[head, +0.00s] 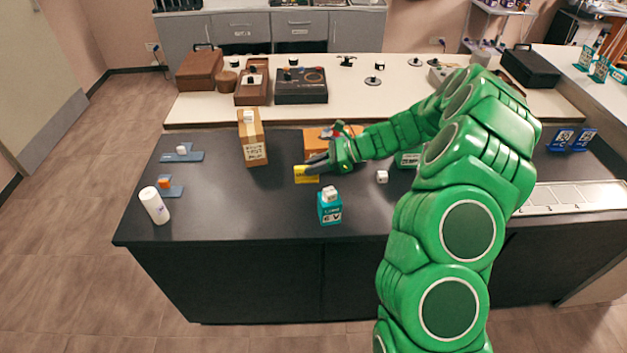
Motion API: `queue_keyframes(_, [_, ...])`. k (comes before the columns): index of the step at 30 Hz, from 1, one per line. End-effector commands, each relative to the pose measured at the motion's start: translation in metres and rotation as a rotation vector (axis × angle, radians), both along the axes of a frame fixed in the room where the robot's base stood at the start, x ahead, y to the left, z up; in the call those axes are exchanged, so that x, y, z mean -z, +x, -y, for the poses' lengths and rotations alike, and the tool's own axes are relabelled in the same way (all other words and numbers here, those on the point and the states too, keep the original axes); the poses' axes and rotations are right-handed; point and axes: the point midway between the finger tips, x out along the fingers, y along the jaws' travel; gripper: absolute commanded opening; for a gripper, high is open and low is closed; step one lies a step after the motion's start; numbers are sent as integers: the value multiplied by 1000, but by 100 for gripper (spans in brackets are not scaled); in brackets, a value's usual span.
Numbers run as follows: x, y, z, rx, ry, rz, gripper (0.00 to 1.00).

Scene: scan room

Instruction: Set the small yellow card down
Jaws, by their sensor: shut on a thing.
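The small yellow card (307,174) is over the middle of the dark counter in the head view, with dark print on its face. My gripper (316,165) is shut on the card's upper right part, at the end of my green arm. The card hangs from the dark fingers, its face toward the camera. I cannot tell whether its lower edge touches the dark countertop (222,212). The fingers hide a part of the card.
A teal box (330,210) with a white cube on top stands just in front of the card. A tall tan box (252,140) stands to the left, an orange box (318,138) behind. The counter between bottle and teal box is clear.

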Motion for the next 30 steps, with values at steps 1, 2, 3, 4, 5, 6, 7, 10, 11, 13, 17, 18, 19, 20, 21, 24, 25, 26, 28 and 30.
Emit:
queue_keyframes(1, [8, 0, 0, 0, 0, -3, 0])
queue_keyframes(2, [11, 0, 0, 1, 1, -2, 0])
queue_keyframes(3, [13, 0, 0, 1, 1, -2, 0])
queue_keyframes(4, [15, 0, 0, 1, 1, 0, 0])
queue_keyframes(5, [16, 0, 0, 1, 1, 0, 0])
queue_keyframes(6, [18, 0, 0, 1, 1, 0, 0])
queue_keyframes(7, [19, 0, 0, 0, 1, 1, 0])
queue_keyframes(10, [27, 0, 0, 1, 1, 0, 0])
queue_keyframes(11, [30, 0, 0, 0, 1, -1, 0])
queue_keyframes(13, [39, 0, 0, 0, 1, -1, 0])
queue_keyframes(17, [52, 0, 0, 0, 1, -1, 0])
queue_keyframes(18, [54, 0, 0, 0, 1, -1, 0])
queue_keyframes(19, [54, 0, 0, 0, 1, -1, 0])
queue_keyframes(20, [54, 0, 0, 0, 1, 0, 0])
queue_keyframes(21, [54, 0, 0, 0, 1, 0, 0])
queue_keyframes(24, [53, 0, 0, 0, 1, 0, 0])
queue_keyframes(25, [53, 0, 0, 0, 1, 0, 0])
queue_keyframes(26, [54, 0, 0, 0, 1, 0, 0])
queue_keyframes(28, [55, 0, 0, 0, 1, 0, 0])
queue_keyframes(30, [56, 0, 0, 0, 1, 0, 24])
